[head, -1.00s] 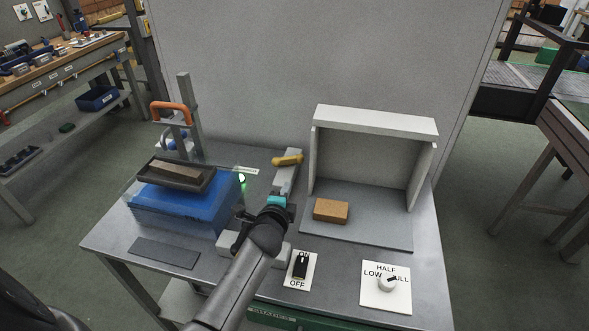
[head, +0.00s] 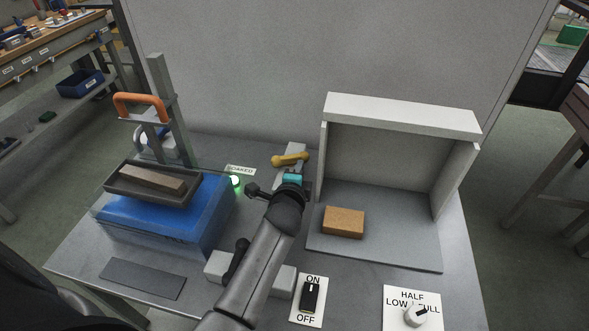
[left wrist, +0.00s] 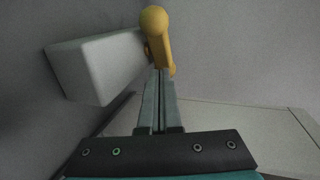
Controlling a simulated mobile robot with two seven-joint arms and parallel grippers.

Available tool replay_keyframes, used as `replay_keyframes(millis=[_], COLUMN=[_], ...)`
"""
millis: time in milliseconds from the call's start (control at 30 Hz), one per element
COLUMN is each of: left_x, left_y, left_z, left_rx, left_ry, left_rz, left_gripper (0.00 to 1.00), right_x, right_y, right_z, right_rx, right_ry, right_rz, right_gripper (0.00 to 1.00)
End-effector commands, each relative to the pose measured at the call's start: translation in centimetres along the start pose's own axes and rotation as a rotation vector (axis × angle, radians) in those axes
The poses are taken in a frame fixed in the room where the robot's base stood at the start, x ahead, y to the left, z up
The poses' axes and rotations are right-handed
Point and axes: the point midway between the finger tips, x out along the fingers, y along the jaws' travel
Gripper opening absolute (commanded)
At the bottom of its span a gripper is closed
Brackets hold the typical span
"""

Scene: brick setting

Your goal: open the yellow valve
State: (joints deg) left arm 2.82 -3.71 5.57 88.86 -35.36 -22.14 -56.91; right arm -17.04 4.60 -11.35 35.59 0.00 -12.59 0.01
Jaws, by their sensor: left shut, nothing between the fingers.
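The yellow valve handle (head: 290,160) sits on a grey block (head: 294,177) at the back of the bench, a short bar lying roughly left to right. My left gripper (head: 294,170) is just in front of it with its fingers shut and empty. In the left wrist view the closed fingertips (left wrist: 160,76) point at the yellow handle (left wrist: 155,30) and overlap its lower end; I cannot tell if they touch. The grey-white block (left wrist: 95,68) is to the left of the handle there. My right gripper is not in view.
A blue tank (head: 165,222) with a dark tray (head: 122,181) and brick stands left, beside an orange handle (head: 140,97). A green light (head: 235,181) glows by the "SOAKED" label. An open booth (head: 400,108) with a brown brick (head: 343,222) is right; a switch (head: 310,296) and dial (head: 415,316) are in front.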

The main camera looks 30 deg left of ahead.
Motion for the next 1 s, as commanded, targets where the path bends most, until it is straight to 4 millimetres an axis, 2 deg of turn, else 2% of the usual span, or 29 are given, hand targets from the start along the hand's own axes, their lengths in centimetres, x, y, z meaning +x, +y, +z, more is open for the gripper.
replay_keyframes(millis=[533,800,1000], left_x=[-0.1,1.2,1.3], left_y=[-0.1,-0.6,-0.4], left_z=[-0.4,-1.4,-1.4], left_rx=[0.000,0.001,0.000], left_ry=[0.000,0.001,0.000], left_rz=[0.000,-0.002,-0.001], left_gripper=[0.00,0.00,0.00], right_x=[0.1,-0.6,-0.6], right_y=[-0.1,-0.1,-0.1], right_z=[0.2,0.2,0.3], right_rx=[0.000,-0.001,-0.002], right_ry=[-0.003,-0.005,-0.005], right_rz=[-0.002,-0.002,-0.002], right_gripper=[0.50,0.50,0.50])
